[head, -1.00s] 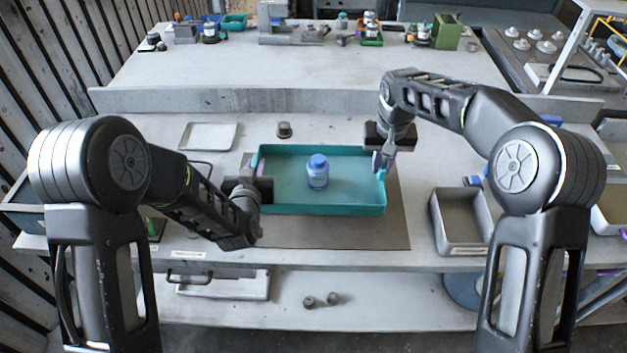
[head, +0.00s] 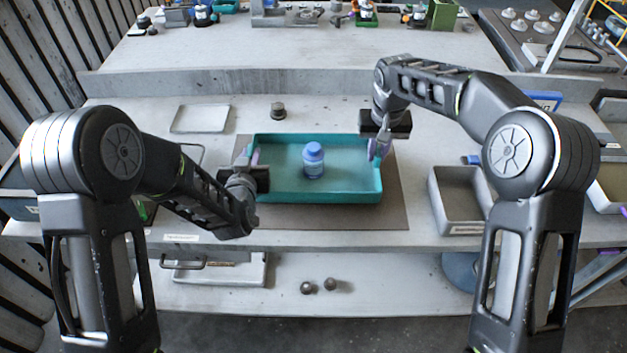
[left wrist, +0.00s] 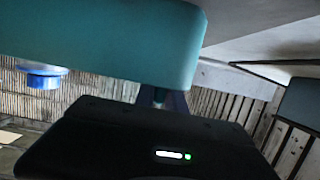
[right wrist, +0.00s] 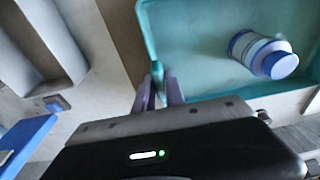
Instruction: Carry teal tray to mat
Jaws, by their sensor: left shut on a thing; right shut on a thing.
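The teal tray (head: 315,197) is over the grey-brown mat (head: 330,217) in the head view; I cannot tell whether it touches it. My left gripper (head: 252,158) is shut on the tray's left wall, with the tray wall large in the left wrist view (left wrist: 100,45). My right gripper (head: 379,148) is shut on the tray's right wall; its purple fingers show at the rim in the right wrist view (right wrist: 160,85).
A grey bin (head: 460,202) stands right of the mat, and a shallow pale tray (head: 201,118) lies at the back left. A small dark round part (head: 278,111) sits behind the teal tray. A raised ledge (head: 300,83) runs along the back.

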